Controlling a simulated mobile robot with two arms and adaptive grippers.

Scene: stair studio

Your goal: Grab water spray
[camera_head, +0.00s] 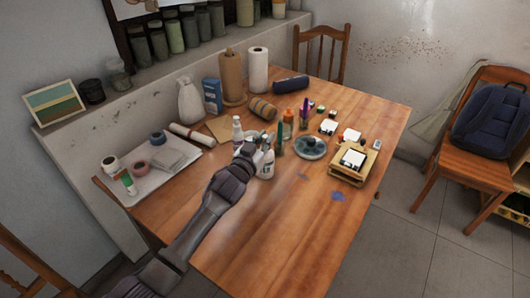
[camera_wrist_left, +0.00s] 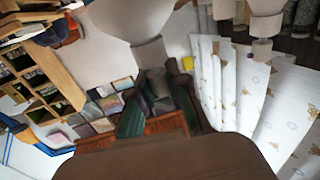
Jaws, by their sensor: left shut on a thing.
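A white spray bottle (camera_head: 266,167) with a dark label stands upright at the middle of the wooden table. My left gripper (camera_head: 252,148) is at its top and shut on it; the fingers hide much of the bottle's head. In the left wrist view, the dark fingers (camera_wrist_left: 157,92) meet below a pale bottle-like shape (camera_wrist_left: 130,18), which I cannot identify for sure. A second slim white bottle (camera_head: 237,130) stands just behind and left of the gripper. My right gripper is not in view.
Close by on the table (camera_head: 262,245) stand an orange bottle (camera_head: 288,124), a round dish (camera_head: 310,147) and a wooden box (camera_head: 353,163). A board (camera_head: 150,180) with tape rolls lies left. Paper rolls (camera_head: 258,70) stand at the back. The table's front is clear.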

